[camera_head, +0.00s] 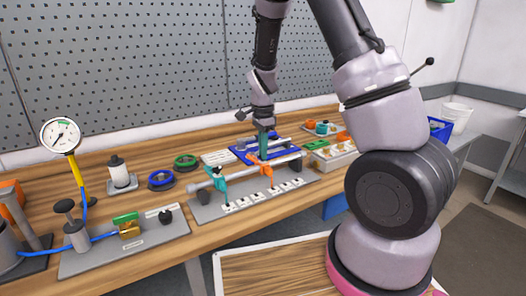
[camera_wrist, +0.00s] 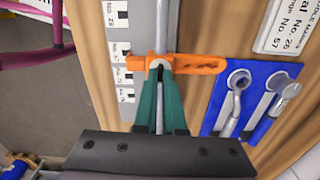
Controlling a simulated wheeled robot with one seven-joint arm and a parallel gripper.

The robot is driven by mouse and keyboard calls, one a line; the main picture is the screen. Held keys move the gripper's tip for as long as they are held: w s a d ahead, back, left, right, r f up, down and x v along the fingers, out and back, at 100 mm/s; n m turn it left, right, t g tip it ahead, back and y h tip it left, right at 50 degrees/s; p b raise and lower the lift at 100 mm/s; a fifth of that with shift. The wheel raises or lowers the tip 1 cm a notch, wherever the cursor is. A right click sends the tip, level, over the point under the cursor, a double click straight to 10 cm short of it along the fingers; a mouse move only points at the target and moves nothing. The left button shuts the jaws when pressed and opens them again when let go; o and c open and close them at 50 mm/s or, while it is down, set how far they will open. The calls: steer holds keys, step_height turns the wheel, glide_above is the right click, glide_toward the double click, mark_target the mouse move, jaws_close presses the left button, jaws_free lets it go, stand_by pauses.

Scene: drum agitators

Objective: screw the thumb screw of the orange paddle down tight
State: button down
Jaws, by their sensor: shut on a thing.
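The orange paddle (camera_head: 256,161) sits on the horizontal metal shaft (camera_head: 240,172) of the grey rig. In the wrist view the orange paddle (camera_wrist: 200,64) lies across the shaft (camera_wrist: 161,25), with its hub at my fingertips. My gripper (camera_head: 263,154) comes down from above with its teal fingers. In the wrist view my gripper (camera_wrist: 159,69) is shut at the hub, on the thumb screw. The screw is mostly hidden between the fingertips, so I cannot tell how far in it sits. A teal paddle (camera_head: 219,178) is farther left on the shaft.
The rig's grey base (camera_head: 215,209) carries white numbered labels along its front. A blue tray (camera_wrist: 217,113) with wrenches lies close beside the rig. A dial gauge (camera_head: 60,135) and a plate with a black knob stand left. Orange and teal parts lie at the back right.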

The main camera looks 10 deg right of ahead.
steer(key=shift+w+r, duration=0.1)
steer(key=shift+w, duration=0.05)
steer(key=c, duration=1)
jaws_free()
step_height(320, 180, up, 11)
steer(key=s+d+r+n+t, duration=0.2)
steer(key=s+r+n, duration=0.1)
steer(key=s+r, duration=0.3)
steer(key=s+d+r+n+t+y, duration=0.1)
steer(key=s+r+n, duration=0.3)
steer(key=s, duration=0.5)
steer(key=s+d+r+n+t+y, duration=0.1)
steer(key=s+d+r+n+t, duration=0.2)
steer(key=s+r, duration=0.4)
steer(key=shift+s+r+n+t, duration=0.3)
steer(key=shift+r+n+t, duration=0.25)
steer(key=shift+r, duration=0.35)
